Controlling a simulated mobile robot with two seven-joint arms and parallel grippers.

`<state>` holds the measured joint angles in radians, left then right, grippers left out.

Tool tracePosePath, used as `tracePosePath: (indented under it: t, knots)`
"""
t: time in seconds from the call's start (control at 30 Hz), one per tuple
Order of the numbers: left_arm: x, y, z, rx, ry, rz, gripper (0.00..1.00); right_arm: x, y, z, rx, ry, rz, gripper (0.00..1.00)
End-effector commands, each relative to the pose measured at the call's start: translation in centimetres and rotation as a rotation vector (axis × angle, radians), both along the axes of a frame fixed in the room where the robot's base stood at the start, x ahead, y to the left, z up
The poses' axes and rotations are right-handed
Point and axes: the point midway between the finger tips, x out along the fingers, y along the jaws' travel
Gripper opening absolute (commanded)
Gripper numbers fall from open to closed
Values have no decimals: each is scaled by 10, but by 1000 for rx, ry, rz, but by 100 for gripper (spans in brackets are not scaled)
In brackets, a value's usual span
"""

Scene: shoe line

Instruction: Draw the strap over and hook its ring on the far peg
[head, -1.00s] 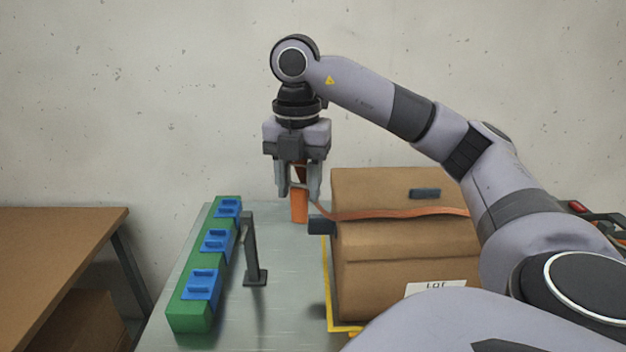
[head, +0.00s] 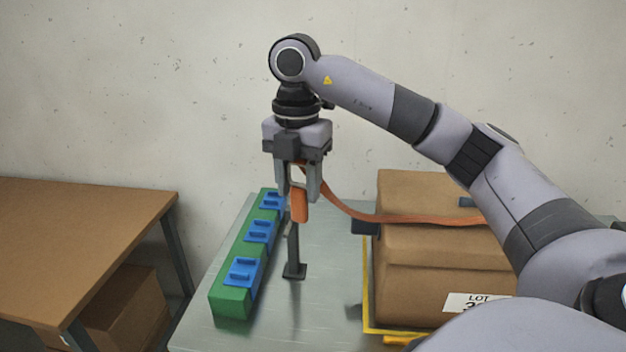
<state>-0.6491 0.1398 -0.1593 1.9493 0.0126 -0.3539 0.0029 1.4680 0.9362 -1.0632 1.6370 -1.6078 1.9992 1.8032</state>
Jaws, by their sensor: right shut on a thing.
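My right gripper (head: 299,192) is shut on the orange end piece of the strap (head: 380,218). The orange piece (head: 299,206) hangs upright between and below the fingers. I cannot make out a ring opening on it. The strap runs from the gripper down to the right and across the brown box (head: 440,245). A dark peg (head: 293,250) on a small base plate stands on the grey table left of the box. The gripper and orange piece overlap the peg's top in the picture, hiding it; I cannot tell whether they touch. My left gripper is not in view.
A green bar (head: 232,302) with blue blocks (head: 243,271) lies just left of the peg. Yellow edging (head: 366,290) borders the box. A dark bracket (head: 365,227) sits at its left side. A brown table (head: 80,220) stands at far left. Bare grey tabletop lies between peg and box.

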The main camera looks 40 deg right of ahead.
Motion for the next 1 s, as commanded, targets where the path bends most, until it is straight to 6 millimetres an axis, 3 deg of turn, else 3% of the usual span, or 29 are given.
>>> tracePosePath:
  t: [0.53,1.0]
  knots:
    - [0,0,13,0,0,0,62,30,34,2,0,-1,2,12]
    - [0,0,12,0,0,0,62,29,33,-38,0,0,1,12]
